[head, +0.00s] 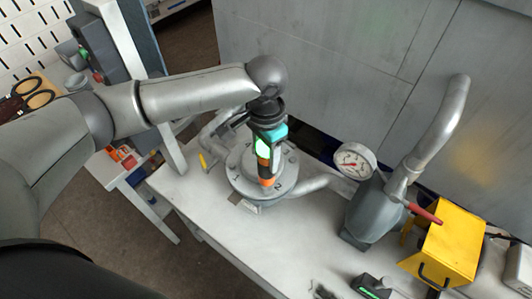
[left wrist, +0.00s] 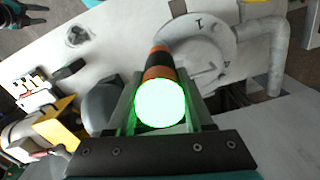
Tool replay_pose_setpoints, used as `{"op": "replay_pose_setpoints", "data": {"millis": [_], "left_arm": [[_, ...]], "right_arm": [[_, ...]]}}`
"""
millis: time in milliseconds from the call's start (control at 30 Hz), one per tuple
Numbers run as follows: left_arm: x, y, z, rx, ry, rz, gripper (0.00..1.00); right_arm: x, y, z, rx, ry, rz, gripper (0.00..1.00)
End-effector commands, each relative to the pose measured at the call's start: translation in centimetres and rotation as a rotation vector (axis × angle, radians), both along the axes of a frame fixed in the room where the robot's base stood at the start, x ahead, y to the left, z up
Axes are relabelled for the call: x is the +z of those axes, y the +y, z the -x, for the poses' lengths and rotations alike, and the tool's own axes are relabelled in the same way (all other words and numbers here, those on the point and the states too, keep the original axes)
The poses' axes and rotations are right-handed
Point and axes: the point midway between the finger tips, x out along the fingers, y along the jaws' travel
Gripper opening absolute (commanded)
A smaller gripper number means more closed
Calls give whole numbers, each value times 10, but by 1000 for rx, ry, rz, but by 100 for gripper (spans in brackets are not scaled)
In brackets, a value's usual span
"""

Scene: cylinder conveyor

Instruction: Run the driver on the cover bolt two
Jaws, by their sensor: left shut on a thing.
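My left gripper (head: 266,140) is shut on the driver, which stands nearly upright over the round grey cover (head: 240,178). The driver (head: 264,160) has an orange and black body and a bright green light. In the left wrist view the driver's glowing green end (left wrist: 160,103) faces the camera between the fingers of the left gripper (left wrist: 157,88). The cover (left wrist: 215,42) lies beyond it, with numbers by its bolts. A "2" shows beside the driver's lower end in the head view. The tip is hidden, so contact with a bolt cannot be told. A teal and dark part, probably my right gripper (left wrist: 32,20), shows at the upper left.
A pressure gauge (head: 354,161) and a grey pump body (head: 368,212) with a red lever stand right of the cover. A yellow box (head: 446,245) is further right. A small device with a green display (head: 372,287) lies at the front. Bare white tabletop (head: 285,235) lies between.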

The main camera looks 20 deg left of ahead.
Motion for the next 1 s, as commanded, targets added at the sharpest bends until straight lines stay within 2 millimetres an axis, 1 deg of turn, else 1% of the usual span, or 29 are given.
{"op": "replay_pose_setpoints", "data": {"millis": [267,1000], "left_arm": [[1,0,-1,-1,-3,1,0],[-9,-1,-1,-1,-2,2,0]], "right_arm": [[0,0,0,0,-1,0,50],[-2,0,-1,-2,-1,0,50]]}}
